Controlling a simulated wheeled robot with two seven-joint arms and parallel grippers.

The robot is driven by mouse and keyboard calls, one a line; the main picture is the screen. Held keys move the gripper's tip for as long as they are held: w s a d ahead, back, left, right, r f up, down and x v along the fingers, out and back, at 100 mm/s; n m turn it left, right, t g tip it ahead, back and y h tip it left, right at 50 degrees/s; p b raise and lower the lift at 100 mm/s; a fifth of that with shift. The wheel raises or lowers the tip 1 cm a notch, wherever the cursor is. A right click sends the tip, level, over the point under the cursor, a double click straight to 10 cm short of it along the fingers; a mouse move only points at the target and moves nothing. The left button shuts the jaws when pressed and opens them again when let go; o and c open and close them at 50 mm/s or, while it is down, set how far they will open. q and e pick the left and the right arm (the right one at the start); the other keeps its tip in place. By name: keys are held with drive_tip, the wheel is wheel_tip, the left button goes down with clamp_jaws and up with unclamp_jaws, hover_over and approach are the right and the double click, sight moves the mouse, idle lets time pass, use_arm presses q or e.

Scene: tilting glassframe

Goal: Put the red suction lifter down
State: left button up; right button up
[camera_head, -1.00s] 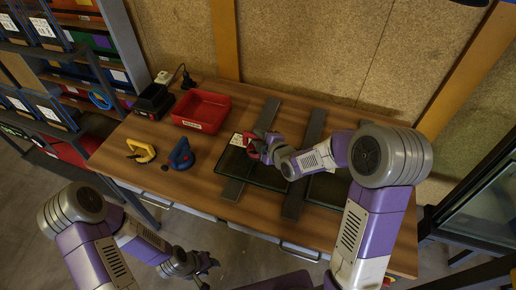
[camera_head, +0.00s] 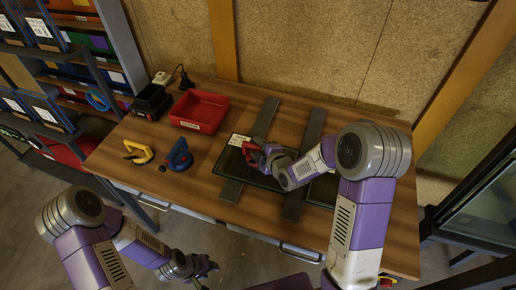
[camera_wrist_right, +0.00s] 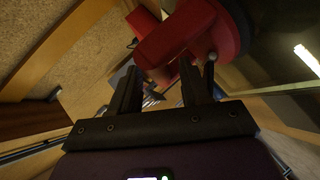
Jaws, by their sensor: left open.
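The red suction lifter (camera_head: 252,152) is at my right gripper (camera_head: 262,154), over the far left part of a dark glass pane (camera_head: 262,181). The arm hides part of the lifter, and I cannot tell whether its cup touches the glass. My left gripper (camera_head: 205,268) is open and empty, low in front of the table (camera_head: 225,115).
A yellow lifter (camera_head: 139,152) and a blue lifter (camera_head: 179,156) stand left of the glass. A red bin (camera_head: 200,126) and a black device (camera_head: 151,101) are behind them. Dark strips (camera_head: 263,121) lie under the glass. Bare wood separates the blue lifter from the glass.

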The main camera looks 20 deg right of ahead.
drive_tip(key=shift+o, duration=0.2)
drive_tip(key=shift+r+p, duration=0.2)
drive_tip(key=shift+p, duration=0.1)
drive_tip(key=b+v, duration=0.3)
drive_tip(key=v, duration=0.9)
drive_tip(key=shift+b, duration=0.4)
